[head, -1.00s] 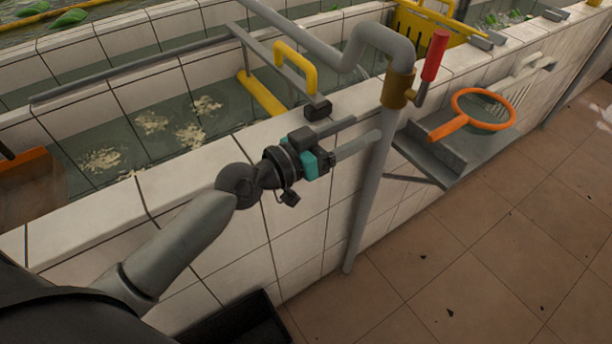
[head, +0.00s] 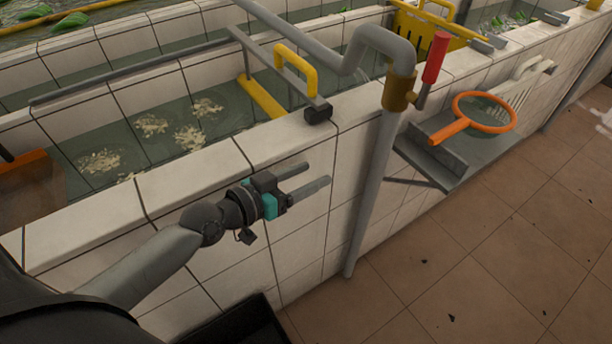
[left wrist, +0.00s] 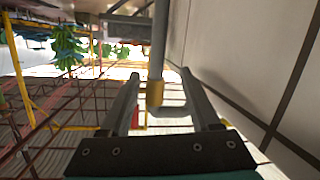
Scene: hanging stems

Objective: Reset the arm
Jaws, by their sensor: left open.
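My left gripper (head: 318,178) is in front of the white tiled basin wall, below its rim, in the head view. Its two grey fingers are apart and nothing is between them. They point right, toward the grey standpipe (head: 370,190) with the red lever (head: 435,57), and stop short of it. In the left wrist view the open fingers (left wrist: 168,85) frame the pipe and its brass fitting (left wrist: 155,93) from a distance. My right gripper is in neither view.
The tiled basin rim (head: 190,165) runs beside my left arm, with water and pale floating clumps behind it. A grey shelf (head: 440,160) holds an orange-rimmed strainer (head: 484,112) to the right. A black bin (head: 235,325) stands below the arm. The brown floor at right is mostly clear.

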